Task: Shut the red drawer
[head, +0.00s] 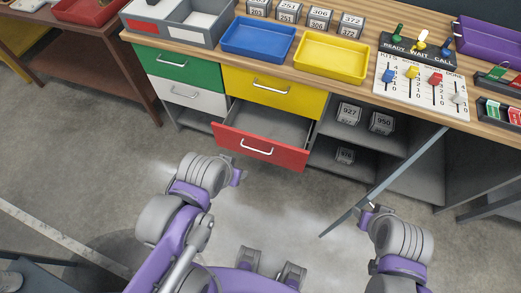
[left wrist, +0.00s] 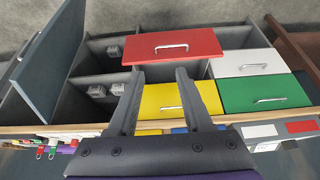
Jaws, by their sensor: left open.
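The red drawer (head: 258,146) is pulled out from the bench, below the yellow drawer (head: 273,92). Its grey inside shows empty, and its front has a pale bar handle (head: 256,148). In the left wrist view the red front (left wrist: 173,46) is at the top centre, beyond my fingertips. My left gripper (head: 238,177) is just in front of the drawer's left end in the head view. Its two fingers (left wrist: 160,72) are spread with nothing between them; I cannot tell if they touch the drawer. My right gripper (head: 369,208) is by the open cabinet door; its jaws are too small to read.
A grey-blue cabinet door (head: 385,182) stands swung out right of the drawer. Shelves behind hold numbered blocks (head: 348,113). Green (head: 180,68) and white (head: 189,95) drawers are at left, shut. Trays and a slider panel (head: 422,85) cover the bench. The floor ahead is clear.

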